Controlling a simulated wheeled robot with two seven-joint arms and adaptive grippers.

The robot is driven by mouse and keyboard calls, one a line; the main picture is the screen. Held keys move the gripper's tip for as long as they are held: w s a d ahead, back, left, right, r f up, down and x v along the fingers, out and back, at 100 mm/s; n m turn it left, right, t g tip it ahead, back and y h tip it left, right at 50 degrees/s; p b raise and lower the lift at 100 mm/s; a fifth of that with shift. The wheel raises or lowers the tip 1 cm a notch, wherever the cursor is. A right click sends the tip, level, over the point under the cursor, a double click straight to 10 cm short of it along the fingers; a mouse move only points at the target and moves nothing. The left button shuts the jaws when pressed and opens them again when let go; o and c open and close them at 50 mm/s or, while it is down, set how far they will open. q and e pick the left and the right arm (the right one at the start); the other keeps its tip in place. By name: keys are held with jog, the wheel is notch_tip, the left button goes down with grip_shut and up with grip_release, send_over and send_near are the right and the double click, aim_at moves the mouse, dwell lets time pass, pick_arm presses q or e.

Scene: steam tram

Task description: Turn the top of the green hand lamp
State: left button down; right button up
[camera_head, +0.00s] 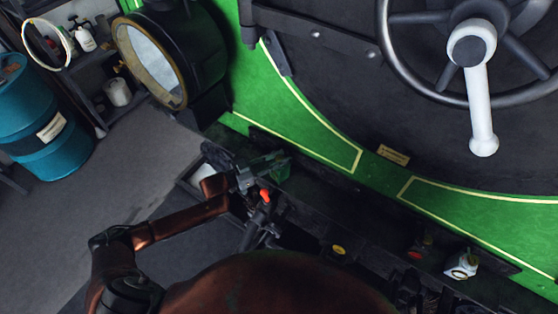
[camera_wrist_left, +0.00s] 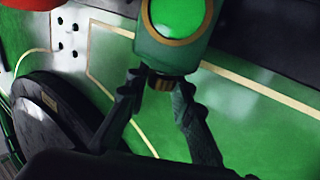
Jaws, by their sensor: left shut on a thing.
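The green hand lamp (camera_head: 281,172) stands on the dark ledge below the green tram front in the head view, small and partly hidden by my left gripper (camera_head: 258,174). In the left wrist view the lamp (camera_wrist_left: 165,52) fills the top, with a bright green round lens in a brass ring. My left gripper (camera_wrist_left: 160,84) is shut on the lamp's top, with one finger on each side of its small brass-coloured part (camera_wrist_left: 161,82). The exact finger contact is partly hidden. My right gripper is not in view.
A white lamp (camera_head: 460,265) and a dark lamp with red (camera_head: 418,248) stand farther right along the ledge. A large handwheel (camera_head: 397,80) is at the upper right. A big round headlamp (camera_head: 148,62) and a blue drum (camera_head: 45,125) are at the left.

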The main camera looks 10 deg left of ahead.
pick_arm(q)
jog(key=shift+g, duration=0.3)
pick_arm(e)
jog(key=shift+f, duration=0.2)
pick_arm(q)
jog(key=c, duration=2.1)
grip_release()
jog(key=o, duration=0.4)
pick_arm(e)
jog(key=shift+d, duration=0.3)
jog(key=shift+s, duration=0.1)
pick_arm(q)
jog(key=v, duration=1.2)
jog(key=shift+f, duration=0.1)
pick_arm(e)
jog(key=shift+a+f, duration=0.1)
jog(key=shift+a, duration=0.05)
